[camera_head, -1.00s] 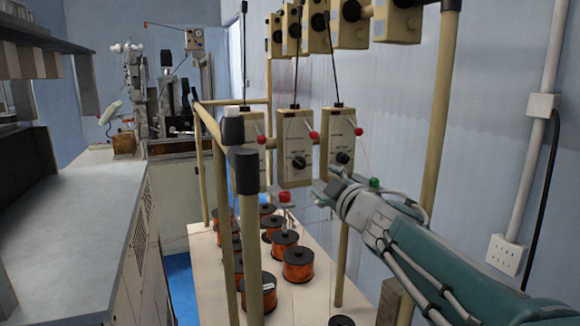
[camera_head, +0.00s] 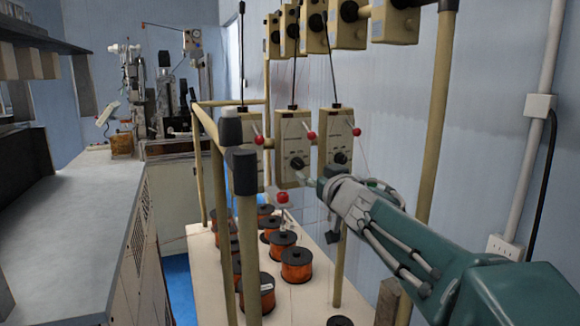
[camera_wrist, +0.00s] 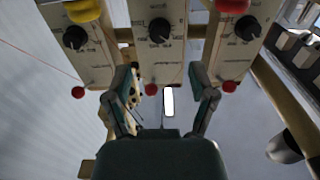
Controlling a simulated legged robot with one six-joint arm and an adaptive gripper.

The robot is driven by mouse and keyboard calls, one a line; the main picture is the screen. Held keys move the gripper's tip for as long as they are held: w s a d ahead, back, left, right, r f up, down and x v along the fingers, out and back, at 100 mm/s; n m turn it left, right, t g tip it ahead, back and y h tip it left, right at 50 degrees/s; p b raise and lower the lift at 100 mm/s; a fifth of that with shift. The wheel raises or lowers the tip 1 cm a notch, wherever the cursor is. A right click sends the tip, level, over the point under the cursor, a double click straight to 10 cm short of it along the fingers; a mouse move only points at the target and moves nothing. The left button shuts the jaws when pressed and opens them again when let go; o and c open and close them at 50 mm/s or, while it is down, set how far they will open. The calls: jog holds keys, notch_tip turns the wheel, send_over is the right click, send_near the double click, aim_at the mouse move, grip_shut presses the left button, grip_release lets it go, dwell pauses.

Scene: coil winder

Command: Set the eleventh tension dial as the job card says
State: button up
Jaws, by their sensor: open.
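Cream tension boxes hang in a row on the frame, each with a black dial. In the head view the middle lower box (camera_head: 294,140) has its dial (camera_head: 296,163) just above my gripper (camera_head: 314,186). In the wrist view three dials show: left (camera_wrist: 75,37), middle (camera_wrist: 159,30) and right (camera_wrist: 247,27). My gripper (camera_wrist: 161,72) is open and empty. Its fingers stand either side of the middle box's lower end, with the middle dial centred beyond the tips. I see no contact with the dial. Dial markings are too small to read. No number marks the eleventh dial, and no readable job card shows.
Red balls on thin arms (camera_head: 310,135) stick out beside the boxes. More boxes (camera_head: 348,22) hang above. Copper wire spools (camera_head: 297,263) stand on the shelf below. Frame posts (camera_head: 435,110) stand close to my arm. A grey worktop (camera_head: 75,220) lies left.

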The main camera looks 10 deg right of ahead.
aim_at(300, 165)
jog(key=w, duration=0.3)
jog(key=w+a, duration=0.1)
jog(key=w, duration=0.3)
jog(key=shift+a, duration=0.2)
grip_shut()
